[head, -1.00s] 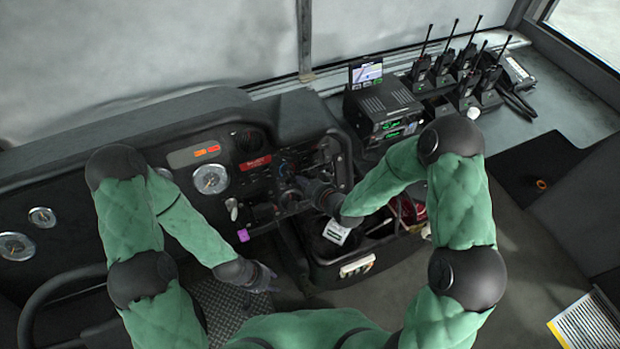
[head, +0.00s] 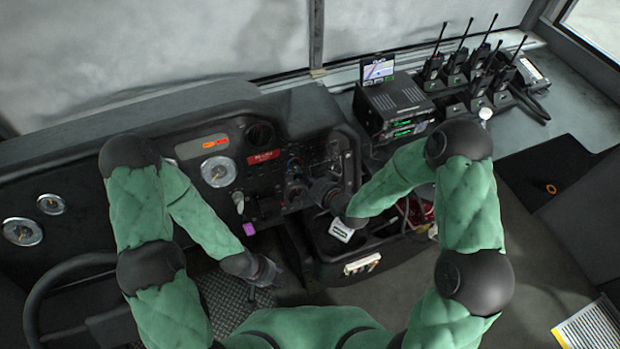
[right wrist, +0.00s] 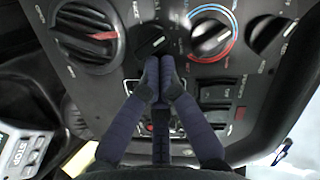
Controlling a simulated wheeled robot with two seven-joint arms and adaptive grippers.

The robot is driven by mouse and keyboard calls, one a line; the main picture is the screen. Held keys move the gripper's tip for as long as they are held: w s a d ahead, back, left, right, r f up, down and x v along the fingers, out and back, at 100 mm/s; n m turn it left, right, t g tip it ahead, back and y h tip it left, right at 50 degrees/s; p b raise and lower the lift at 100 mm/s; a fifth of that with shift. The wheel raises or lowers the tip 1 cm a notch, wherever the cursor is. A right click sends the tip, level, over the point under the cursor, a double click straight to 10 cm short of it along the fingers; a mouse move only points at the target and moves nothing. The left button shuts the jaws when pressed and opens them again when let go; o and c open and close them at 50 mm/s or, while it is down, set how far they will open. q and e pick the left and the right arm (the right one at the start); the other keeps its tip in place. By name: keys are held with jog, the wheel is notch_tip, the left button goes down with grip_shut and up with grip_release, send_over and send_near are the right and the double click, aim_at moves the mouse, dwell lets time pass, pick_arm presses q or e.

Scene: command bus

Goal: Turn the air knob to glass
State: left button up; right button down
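The dash panel holds several round knobs. In the right wrist view there is a large black knob with a red pointer (right wrist: 88,34), a smaller black knob with a pale mark (right wrist: 150,40), a knob in a blue and red ring (right wrist: 212,38), and another dark knob (right wrist: 268,32) at the right. Labels are too small to tell which is the air knob. My right gripper (right wrist: 160,72) has its fingertips together, just below the smaller knob; contact is unclear. It also shows at the panel in the head view (head: 318,188). My left gripper (head: 270,274) hangs low, away from the panel; its fingers are unclear.
Rocker switches (right wrist: 215,92) lie right of my right fingers. A white box marked STOP (right wrist: 22,150) is at lower left. In the head view, a console tray (head: 385,245) sits under my right forearm. Radios (head: 470,75) stand on the right ledge. A steering wheel (head: 45,290) is at left.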

jog(key=shift+s+a+f+m+b, duration=0.1)
jog(key=shift+f+m+b, duration=0.2)
jog(key=shift+m, duration=0.3)
jog(key=m, duration=0.2)
jog(key=f+m+t+y+b, duration=0.1)
jog(key=m, duration=0.2)
jog(key=shift+s, duration=0.2)
dwell(0.4)
jog(key=shift+s, duration=0.15)
dwell(0.3)
jog(key=v, duration=1.1)
jog(key=shift+s+d, duration=0.25)
jog(key=shift+s, duration=0.1)
